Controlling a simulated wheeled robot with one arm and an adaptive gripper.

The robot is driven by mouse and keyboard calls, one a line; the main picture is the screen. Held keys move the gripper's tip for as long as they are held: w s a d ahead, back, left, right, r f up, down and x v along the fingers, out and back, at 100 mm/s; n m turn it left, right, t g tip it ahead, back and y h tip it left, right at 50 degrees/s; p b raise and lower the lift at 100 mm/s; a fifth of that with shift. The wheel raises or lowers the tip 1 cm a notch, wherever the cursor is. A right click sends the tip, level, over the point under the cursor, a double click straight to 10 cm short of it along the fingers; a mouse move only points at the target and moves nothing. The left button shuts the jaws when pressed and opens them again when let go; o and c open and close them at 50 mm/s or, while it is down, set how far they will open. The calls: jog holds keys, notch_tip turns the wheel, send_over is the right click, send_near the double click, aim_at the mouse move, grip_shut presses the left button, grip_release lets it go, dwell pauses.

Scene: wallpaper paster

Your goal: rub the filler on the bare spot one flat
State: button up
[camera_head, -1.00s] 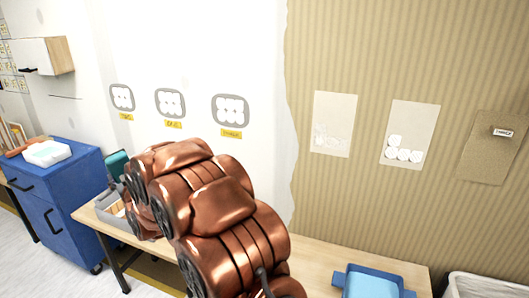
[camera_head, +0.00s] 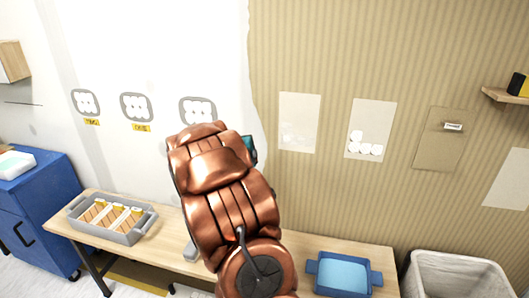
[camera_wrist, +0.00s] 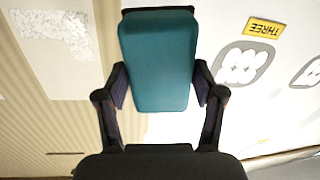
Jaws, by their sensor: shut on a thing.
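Three grey-rimmed spots with white filler dabs are on the white wall. The middle one, labelled ONE (camera_head: 136,107), and the left one, apparently TWO (camera_head: 85,103), show fully in the head view. The right spot (camera_head: 198,109) is partly behind my arm; the wrist view shows its THREE label (camera_wrist: 263,30) upside down. My gripper (camera_wrist: 160,88) is shut on a teal block with a dark face (camera_wrist: 157,45), held between both fingers. In the head view a bit of the block (camera_head: 249,146) shows past my arm, right of spot THREE. I cannot see it touching the wall.
A wooden table (camera_head: 180,252) runs under the wall, with a grey tray (camera_head: 140,228) and a blue tray (camera_head: 343,292) on it. A white bin (camera_head: 460,270) is at right, a blue cabinet (camera_head: 40,225) at left. Pale patches (camera_head: 298,135) mark the striped wallpaper.

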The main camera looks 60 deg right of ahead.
jog(key=s+d+m+g+h, duration=0.1)
jog(key=s+d+g, duration=0.1)
jog(key=s, duration=0.4)
jog(key=shift+d+r+m+p, duration=0.25)
jog(key=shift+d+m+p, duration=0.05)
jog(key=shift+d, duration=0.6)
jog(key=shift+s+a+f+b, duration=0.1)
jog(key=shift+b, duration=0.35)
jog(key=x, duration=0.6)
jog(key=shift+x, duration=1.55)
dwell(1.0)
jog(key=shift+r, duration=0.2)
dwell(0.7)
